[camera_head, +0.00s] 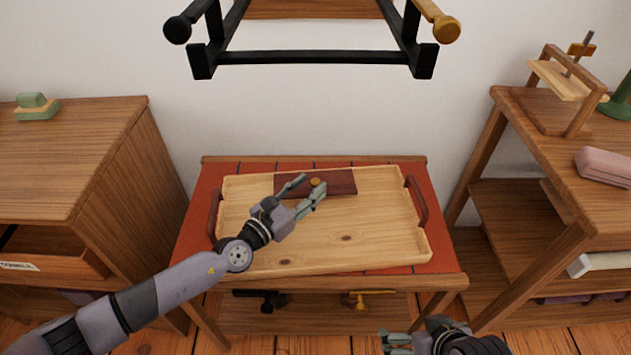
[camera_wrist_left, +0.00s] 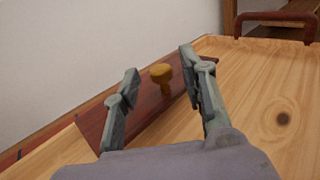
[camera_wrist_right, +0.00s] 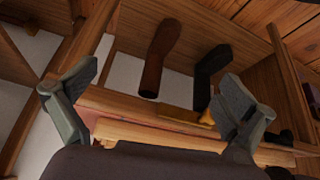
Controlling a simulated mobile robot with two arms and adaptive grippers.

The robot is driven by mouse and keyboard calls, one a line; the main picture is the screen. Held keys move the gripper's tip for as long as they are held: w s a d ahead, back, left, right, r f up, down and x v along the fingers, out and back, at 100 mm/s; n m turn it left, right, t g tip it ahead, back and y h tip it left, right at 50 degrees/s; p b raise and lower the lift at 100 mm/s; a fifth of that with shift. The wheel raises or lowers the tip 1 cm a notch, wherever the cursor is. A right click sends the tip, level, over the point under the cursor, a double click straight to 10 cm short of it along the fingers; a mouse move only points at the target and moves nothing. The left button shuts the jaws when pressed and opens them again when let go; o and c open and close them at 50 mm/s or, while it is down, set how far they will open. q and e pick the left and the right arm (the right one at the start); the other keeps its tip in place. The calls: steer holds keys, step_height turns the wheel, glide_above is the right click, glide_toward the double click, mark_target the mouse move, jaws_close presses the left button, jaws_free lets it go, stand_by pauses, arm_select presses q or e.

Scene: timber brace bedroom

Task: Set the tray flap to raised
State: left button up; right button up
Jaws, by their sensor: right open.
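The wooden tray (camera_head: 385,235) lies on a small table with a red cloth. Its dark reddish-brown flap (camera_head: 340,183) is at the tray's back edge, with a round brass-coloured knob (camera_head: 317,183) on it. The flap (camera_wrist_left: 150,120) and knob (camera_wrist_left: 161,75) also show in the left wrist view. My left gripper (camera_head: 304,190) is at the flap; in the left wrist view (camera_wrist_left: 160,90) its fingers are apart, with the knob showing between them. I cannot tell whether they touch it. My right gripper (camera_head: 400,342) is open and empty, low in front of the table.
A wooden cabinet (camera_head: 75,150) stands at the left and a shelf unit (camera_head: 540,130) at the right. A black frame (camera_head: 310,58) hangs on the wall above the tray. The tray has dark handles, including the right one (camera_head: 417,200). The tray's front part is clear.

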mark_target(312, 184)
arm_select(q)
steer(key=shift+x, duration=1.55)
steer(key=shift+c, duration=0.4)
jaws_close()
